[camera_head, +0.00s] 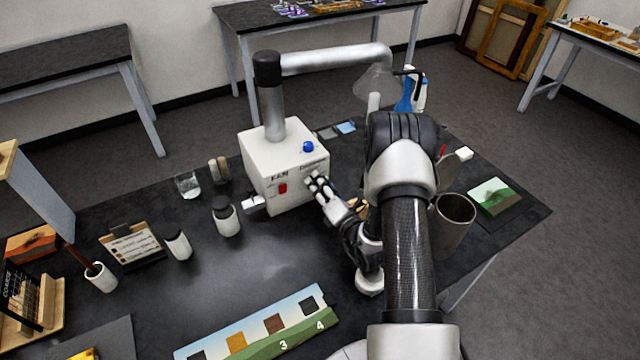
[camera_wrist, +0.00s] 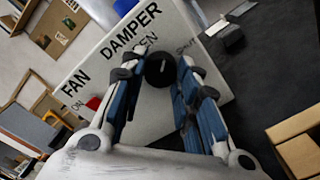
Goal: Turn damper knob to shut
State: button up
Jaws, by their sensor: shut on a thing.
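The white fan box (camera_head: 262,160) stands on the dark bench, with a grey pipe rising from its top. Its front carries the words FAN and DAMPER; the box also shows in the wrist view (camera_wrist: 152,115). The round black damper knob (camera_wrist: 160,69) sits below the word DAMPER, between partly covered open and shut labels. My gripper (camera_head: 317,182) reaches the right part of the box front. In the wrist view its blue-padded fingers (camera_wrist: 160,72) flank the knob and are shut on it. In the head view the fingers mostly hide the knob, and its pointer direction cannot be told.
A red switch (camera_head: 283,188) is on the box front and a blue knob (camera_head: 308,147) is on its top. A white jar (camera_head: 226,216) and a glass (camera_head: 187,186) stand left. A metal cup (camera_head: 455,222) stands right of my arm.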

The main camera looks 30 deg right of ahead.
jog(key=shift+m+p, duration=0.65)
jog(key=shift+m, duration=3.05)
jog(key=o, duration=1.1)
